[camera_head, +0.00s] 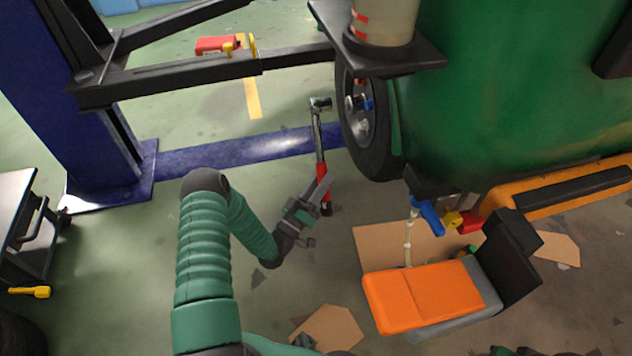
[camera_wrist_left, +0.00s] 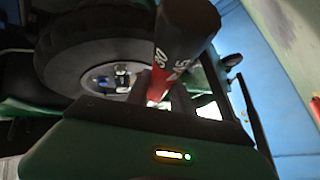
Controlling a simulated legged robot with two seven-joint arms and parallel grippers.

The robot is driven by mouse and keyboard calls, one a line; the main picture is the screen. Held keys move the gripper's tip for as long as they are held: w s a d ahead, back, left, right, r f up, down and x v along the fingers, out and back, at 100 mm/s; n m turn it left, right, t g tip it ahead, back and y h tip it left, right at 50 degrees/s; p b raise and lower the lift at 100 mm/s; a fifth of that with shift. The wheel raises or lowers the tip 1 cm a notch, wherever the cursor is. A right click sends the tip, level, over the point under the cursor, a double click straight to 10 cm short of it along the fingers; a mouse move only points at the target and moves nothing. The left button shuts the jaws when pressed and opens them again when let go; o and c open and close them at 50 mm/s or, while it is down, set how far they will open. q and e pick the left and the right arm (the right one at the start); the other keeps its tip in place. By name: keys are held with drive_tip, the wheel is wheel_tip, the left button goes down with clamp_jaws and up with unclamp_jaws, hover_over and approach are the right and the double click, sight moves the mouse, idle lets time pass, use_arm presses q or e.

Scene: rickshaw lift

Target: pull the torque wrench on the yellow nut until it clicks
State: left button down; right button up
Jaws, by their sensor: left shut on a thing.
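The torque wrench (camera_head: 318,143) stands roughly upright in the head view, with a silver head and shaft and a red-and-black handle. My left gripper (camera_head: 314,200) is shut on the wrench's handle. In the left wrist view, the dark handle end (camera_wrist_left: 188,35) with white and red marks sticks out between my left fingers (camera_wrist_left: 188,103). The wheel (camera_head: 378,150) is just right of the wrench. Its hub shows a blue nut (camera_head: 368,104) and pale parts; I cannot make out the yellow nut. The wrench head appears left of the hub; I cannot tell whether it is seated on a nut.
A dark lift arm (camera_head: 190,75) runs from a blue post (camera_head: 65,110) toward the green rickshaw body (camera_head: 500,90). An orange-topped block (camera_head: 420,295) and cardboard (camera_head: 370,240) lie right of my left arm. A dark cart (camera_head: 22,215) stands at the left edge.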

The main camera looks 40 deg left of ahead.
use_arm(q)
drive_tip(key=shift+w+d+r+b, duration=0.1)
drive_tip(key=shift+w+d+b, duration=0.3)
drive_tip(key=shift+w+d, duration=1.1)
drive_tip(key=shift+w+a, duration=0.1)
drive_tip(key=shift+w+d, duration=0.1)
drive_tip(key=shift+d, duration=0.3)
drive_tip(key=shift+w+d, duration=0.35)
drive_tip(key=shift+w, duration=0.05)
idle(1.0)
drive_tip(key=shift+w+d, duration=0.1)
drive_tip(key=shift+w, duration=0.05)
drive_tip(key=shift+w+d, duration=0.15)
idle(0.5)
idle(0.5)
